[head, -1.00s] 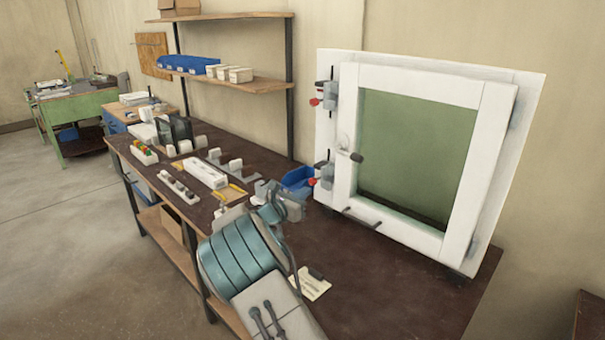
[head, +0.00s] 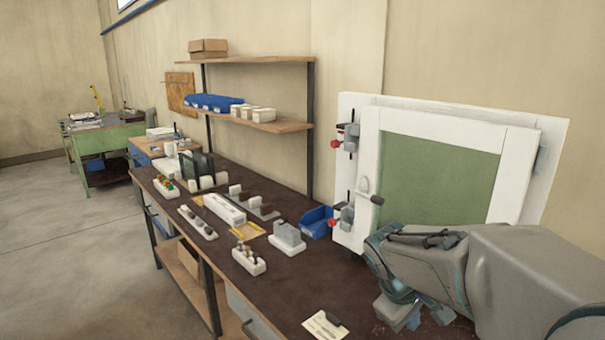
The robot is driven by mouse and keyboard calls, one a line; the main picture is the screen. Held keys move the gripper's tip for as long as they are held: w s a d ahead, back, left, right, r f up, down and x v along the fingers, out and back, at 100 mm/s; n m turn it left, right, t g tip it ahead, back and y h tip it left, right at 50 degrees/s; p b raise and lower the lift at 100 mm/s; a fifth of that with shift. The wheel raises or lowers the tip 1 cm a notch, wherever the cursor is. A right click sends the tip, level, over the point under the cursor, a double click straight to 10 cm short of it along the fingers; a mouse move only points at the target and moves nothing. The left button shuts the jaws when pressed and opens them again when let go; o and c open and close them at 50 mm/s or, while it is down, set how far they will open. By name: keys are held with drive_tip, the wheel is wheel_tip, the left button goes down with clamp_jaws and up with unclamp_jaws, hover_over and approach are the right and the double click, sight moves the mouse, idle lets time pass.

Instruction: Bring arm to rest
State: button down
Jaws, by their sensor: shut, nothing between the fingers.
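My arm enters from the lower right. My gripper (head: 400,312) hangs at its end, above the right part of the dark bench top (head: 290,290). It is shut with nothing held, and the fingertips show only partly. The white framed unit with a green pane (head: 440,180) stands behind the arm, which hides its lower part. Two toggle clamps with red tips sit on its left side, the upper clamp (head: 346,138) and the lower clamp (head: 343,217).
A blue bin (head: 317,222) stands left of the framed unit. A grey block on a white base (head: 287,240), a white holder with dark pegs (head: 249,260) and a paper tag (head: 325,326) lie on the bench. Wall shelves (head: 255,122) hang behind. Floor at left is clear.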

drive_tip(key=s+a+m+y, duration=0.2)
drive_tip(key=s+a+m, duration=0.1)
drive_tip(key=s, duration=0.4)
drive_tip(key=s+a+m+y, duration=0.2)
drive_tip(key=s+m, duration=0.1)
drive_tip(key=s, duration=0.4)
drive_tip(key=shift+a+f+m+t, duration=0.3)
drive_tip(key=shift+a+m+t, duration=0.1)
